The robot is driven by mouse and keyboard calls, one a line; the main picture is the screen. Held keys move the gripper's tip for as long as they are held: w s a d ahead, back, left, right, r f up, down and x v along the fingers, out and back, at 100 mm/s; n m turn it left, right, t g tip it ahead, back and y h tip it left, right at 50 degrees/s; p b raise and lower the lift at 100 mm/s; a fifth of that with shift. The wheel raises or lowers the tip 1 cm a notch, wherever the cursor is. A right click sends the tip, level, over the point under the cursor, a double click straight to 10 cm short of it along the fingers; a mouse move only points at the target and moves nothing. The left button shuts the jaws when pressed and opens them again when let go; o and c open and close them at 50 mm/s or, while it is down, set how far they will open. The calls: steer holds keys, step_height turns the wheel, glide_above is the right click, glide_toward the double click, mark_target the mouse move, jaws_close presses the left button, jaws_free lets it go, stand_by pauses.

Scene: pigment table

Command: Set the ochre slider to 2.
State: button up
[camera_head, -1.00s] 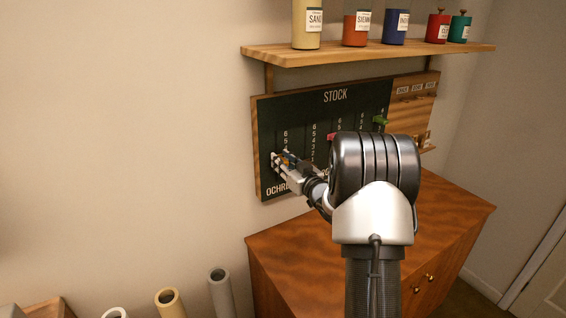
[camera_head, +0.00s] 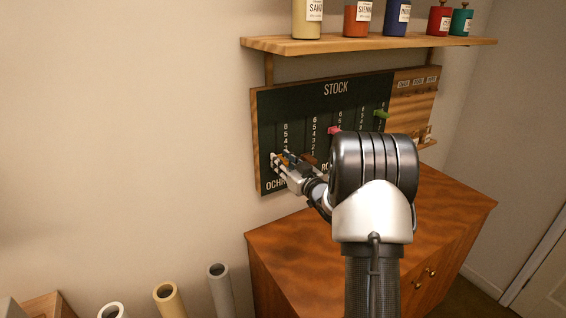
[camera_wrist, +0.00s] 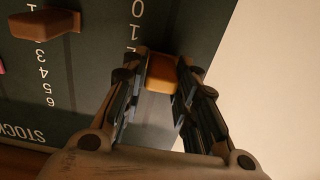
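The ochre slider (camera_wrist: 161,73) is an orange-yellow block on the dark stock board (camera_head: 300,110), over the leftmost scale in the head view. My gripper (camera_head: 278,160) is at it, one finger on each side. In the wrist view, where the board shows upside down, my gripper (camera_wrist: 163,68) is shut on the slider with its fingers close against both sides. The digits 0 and 1 show beyond the slider there. The digits beside it are hidden by a finger, so its exact mark cannot be read.
A brown slider (camera_wrist: 45,23) is on the neighbouring scale. Pink (camera_head: 334,130) and green (camera_head: 381,114) sliders are farther right. A shelf (camera_head: 370,47) with several pigment jars is above the board. A wooden cabinet (camera_head: 450,215) stands below. Bare wall lies to the left.

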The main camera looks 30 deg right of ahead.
steer(key=o, duration=0.3)
steer(key=shift+o, duration=0.2)
steer(key=s, duration=1.2)
steer(key=shift+a, duration=0.35)
